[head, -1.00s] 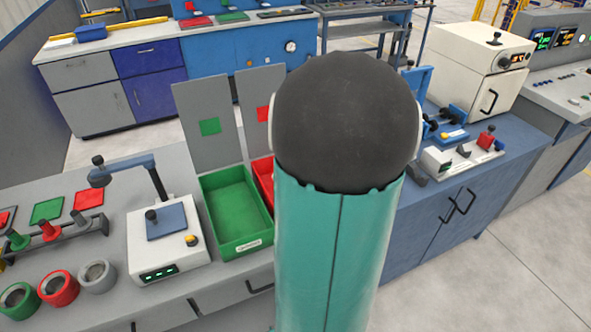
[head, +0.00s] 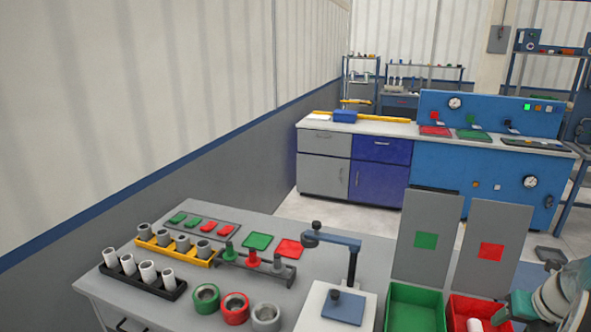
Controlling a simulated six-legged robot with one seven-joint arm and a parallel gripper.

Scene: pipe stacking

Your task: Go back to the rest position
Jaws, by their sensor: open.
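My arm enters at the lower right corner of the head view, with teal and pale links. The dark end of my gripper (head: 502,314) shows in part there, over the right side of the red bin (head: 462,302). It is open, and I see nothing held in it. A white pipe piece (head: 474,325) shows inside the red bin, apart from the gripper. The green bin (head: 416,294) stands to the left of the red one, and its visible inside looks empty.
Grey panels with a green square (head: 426,240) and a red square (head: 491,251) stand behind the bins. A press-like device (head: 338,305), coloured rings (head: 235,307), a black rack of white pipes (head: 142,276) and a yellow rack (head: 176,249) occupy the grey bench.

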